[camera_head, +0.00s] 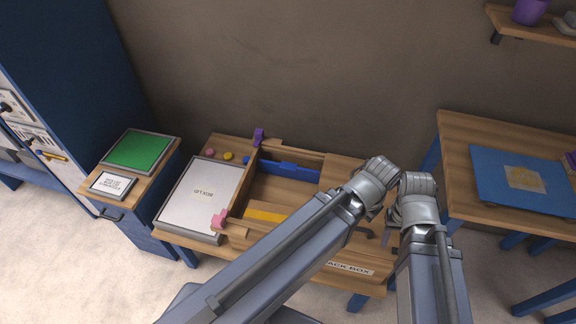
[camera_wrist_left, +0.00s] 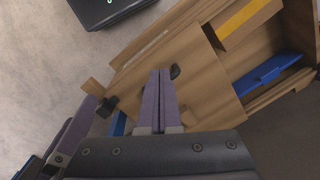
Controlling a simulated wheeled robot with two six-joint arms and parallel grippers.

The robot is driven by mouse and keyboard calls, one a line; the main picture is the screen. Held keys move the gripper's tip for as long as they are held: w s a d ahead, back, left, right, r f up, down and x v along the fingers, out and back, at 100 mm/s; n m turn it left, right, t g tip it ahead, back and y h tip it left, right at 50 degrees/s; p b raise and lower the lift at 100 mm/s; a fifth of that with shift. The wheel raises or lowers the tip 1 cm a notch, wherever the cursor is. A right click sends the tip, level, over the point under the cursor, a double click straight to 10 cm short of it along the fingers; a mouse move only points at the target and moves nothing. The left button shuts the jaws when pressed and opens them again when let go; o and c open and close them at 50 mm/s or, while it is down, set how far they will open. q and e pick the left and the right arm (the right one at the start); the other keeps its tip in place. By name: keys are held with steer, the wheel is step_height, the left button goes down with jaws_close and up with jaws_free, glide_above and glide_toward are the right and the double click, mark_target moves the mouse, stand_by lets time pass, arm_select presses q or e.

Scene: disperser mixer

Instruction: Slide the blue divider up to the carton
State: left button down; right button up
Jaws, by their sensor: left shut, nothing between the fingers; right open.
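The blue divider (camera_head: 290,170) lies along the back of the recessed wooden bay in the middle bench; it also shows in the left wrist view (camera_wrist_left: 265,76). A yellow piece (camera_head: 266,212) lies at the front of the bay and shows in the left wrist view (camera_wrist_left: 247,20); I cannot tell whether it is the carton. My left gripper (camera_wrist_left: 155,75) is shut and empty over the wooden bench top, apart from the divider. My right gripper (camera_head: 388,237) is open and empty at the bench's right side, its fingers largely hidden by my wrist.
A green-topped cabinet (camera_head: 140,151) stands left. A table with a blue board (camera_head: 515,180) stands right. My arms cover the bench's front right.

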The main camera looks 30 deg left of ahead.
mark_target(288, 165)
arm_select(q)
steer(key=c, duration=1.6)
jaws_free()
